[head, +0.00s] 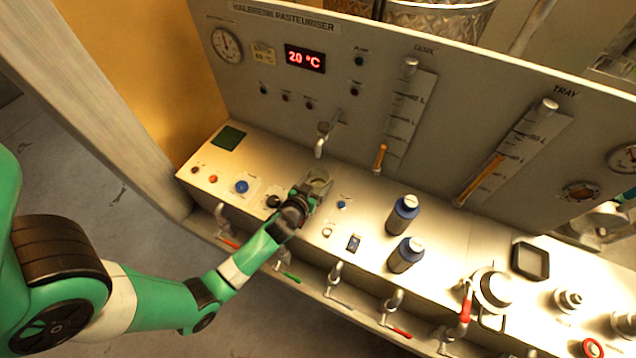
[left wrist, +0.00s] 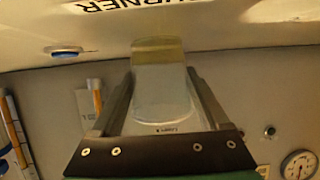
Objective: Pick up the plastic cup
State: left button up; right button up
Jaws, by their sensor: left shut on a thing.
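The plastic cup (left wrist: 163,95) is clear and slightly cloudy, with a yellowish band at its far end. In the left wrist view it sits between the two fingers of my left gripper (left wrist: 158,78), which is shut on its sides. In the head view the cup (head: 319,179) is a small pale shape at the tip of my left gripper (head: 308,190), over the pale counter below the metal tap. The gripper partly hides it there. I cannot tell whether it touches the counter. My right gripper is not in view.
A metal tap (head: 321,142) sticks out from the upright panel just behind the cup. Valves with coloured handles line the front edge. A black square tray (head: 530,261) lies further right.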

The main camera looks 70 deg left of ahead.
pick_arm(q)
jog(key=shift+r, duration=0.2)
jog(key=shift+r+p, duration=0.4)
jog(key=shift+r, duration=0.5)
jog(key=s+d+r+p, duration=0.4)
jog(key=s+d+r, duration=0.4)
jog(key=d+r, duration=0.2)
jog(key=shift+s+d+r+p, duration=0.2)
jog(key=shift+d+r+p, duration=0.2)
jog(key=shift+d, duration=0.2)
jog(key=shift+f, duration=0.1)
dwell(0.4)
